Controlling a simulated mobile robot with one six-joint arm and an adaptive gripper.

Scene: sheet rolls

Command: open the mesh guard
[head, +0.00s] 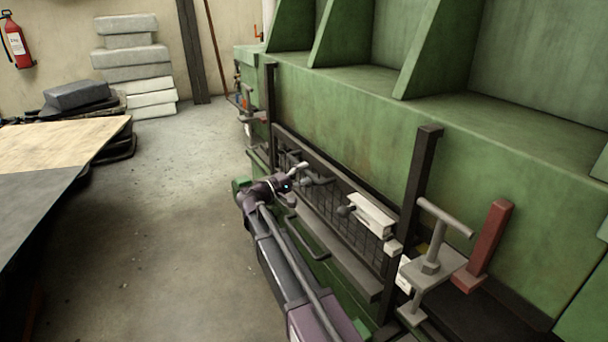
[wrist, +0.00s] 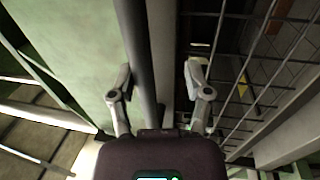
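The mesh guard (head: 335,205) is a dark-framed wire panel low on the front of the green machine, between two dark posts. It appears shut in the head view. Its mesh also fills the right side of the wrist view (wrist: 268,62). My gripper (head: 306,174) is at the guard's far upper part. In the wrist view my gripper's fingers (wrist: 158,75) are spread apart, with a dark round bar (wrist: 136,40) and a paler flat strip (wrist: 160,45) running between them. A gap shows beside the bar. Whether a finger touches the bar I cannot tell.
A white latch-like block (head: 371,215) with a round knob sits on the guard's near side. A grey T-handle (head: 437,235) and a red post (head: 487,245) stand nearer right. The floor (head: 180,230) left of my arm is clear; a wooden-topped table (head: 60,145) stands beyond.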

